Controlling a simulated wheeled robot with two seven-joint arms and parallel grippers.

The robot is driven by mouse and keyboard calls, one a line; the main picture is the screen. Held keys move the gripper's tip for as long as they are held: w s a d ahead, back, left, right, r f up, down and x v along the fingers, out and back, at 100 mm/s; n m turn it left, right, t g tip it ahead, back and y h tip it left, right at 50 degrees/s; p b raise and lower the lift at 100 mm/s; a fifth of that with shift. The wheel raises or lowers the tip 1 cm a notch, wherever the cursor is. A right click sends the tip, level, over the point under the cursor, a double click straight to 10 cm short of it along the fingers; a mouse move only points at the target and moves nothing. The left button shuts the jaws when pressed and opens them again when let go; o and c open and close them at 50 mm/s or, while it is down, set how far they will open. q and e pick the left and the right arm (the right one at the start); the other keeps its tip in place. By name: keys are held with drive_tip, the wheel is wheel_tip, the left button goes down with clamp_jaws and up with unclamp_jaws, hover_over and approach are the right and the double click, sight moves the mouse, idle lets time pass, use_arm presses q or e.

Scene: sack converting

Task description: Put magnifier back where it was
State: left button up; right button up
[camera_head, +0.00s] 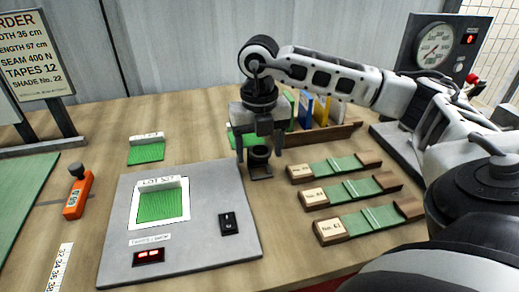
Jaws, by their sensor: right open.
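A small black magnifier (260,156) with a round top and a flat foot stands on the wooden table, just beyond the upper right corner of the grey panel. My right gripper (259,148) points down over it, with one open finger on each side. The fingers look apart from the magnifier, though contact is hard to judge. My left gripper is out of view.
Several sample boards (347,193) lie to the right. A wooden rack (325,136) with coloured cards stands behind. An orange tool (77,195) lies left.

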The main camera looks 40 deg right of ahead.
sight(260, 149)
wheel_tip(260, 149, up, 11)
drive_tip(key=p, duration=0.1)
drive_tip(key=shift+r, duration=0.15)
drive_tip(key=shift+s, duration=0.1)
idle(0.5)
